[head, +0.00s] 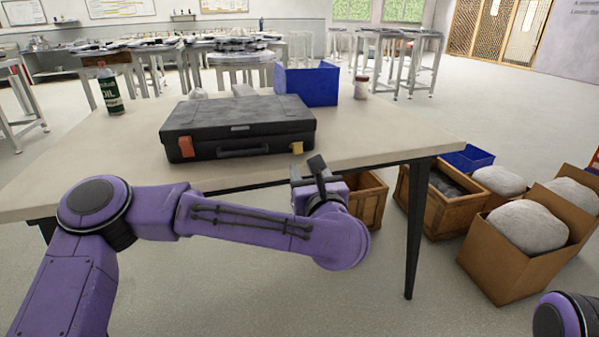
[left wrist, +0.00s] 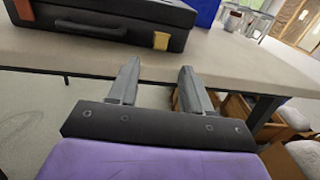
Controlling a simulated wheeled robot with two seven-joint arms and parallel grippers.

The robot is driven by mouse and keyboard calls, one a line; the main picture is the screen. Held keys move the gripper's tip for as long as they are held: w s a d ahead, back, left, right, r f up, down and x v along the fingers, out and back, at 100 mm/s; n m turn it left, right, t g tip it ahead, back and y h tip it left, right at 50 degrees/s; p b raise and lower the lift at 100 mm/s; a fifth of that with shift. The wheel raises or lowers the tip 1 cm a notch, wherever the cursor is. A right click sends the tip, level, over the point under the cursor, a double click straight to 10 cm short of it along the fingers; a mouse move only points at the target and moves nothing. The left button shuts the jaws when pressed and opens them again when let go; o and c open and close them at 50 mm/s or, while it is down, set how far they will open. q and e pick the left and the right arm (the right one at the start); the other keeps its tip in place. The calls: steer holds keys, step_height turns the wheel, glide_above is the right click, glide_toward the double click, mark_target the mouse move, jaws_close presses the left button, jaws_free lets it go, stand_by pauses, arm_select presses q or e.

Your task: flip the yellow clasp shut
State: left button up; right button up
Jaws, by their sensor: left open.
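A black case (head: 236,122) lies closed on the table, its handle side facing me. The yellow clasp (head: 297,148) is at the right end of the case's front; it also shows in the left wrist view (left wrist: 161,41). I cannot tell whether it is latched. An orange clasp (head: 186,147) is at the left end of the front. My left gripper (head: 305,168) is at the table's front edge, near the yellow clasp and apart from it. In the left wrist view its two fingers (left wrist: 158,82) are spread and empty, pointing toward the table. My right gripper is out of view.
On the table (head: 400,135) stand a blue bin (head: 308,85) behind the case, an oil bottle (head: 109,90) at the left and a small jar (head: 361,88) at the right. Wooden crates (head: 440,213) and cardboard boxes (head: 510,260) stand on the floor at right.

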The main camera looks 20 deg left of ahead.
mark_target(299, 151)
arm_select(q)
steer(key=x, duration=0.9)
steer(key=shift+w+a+f, duration=0.1)
steer(key=shift+w, duration=0.25)
jaws_close()
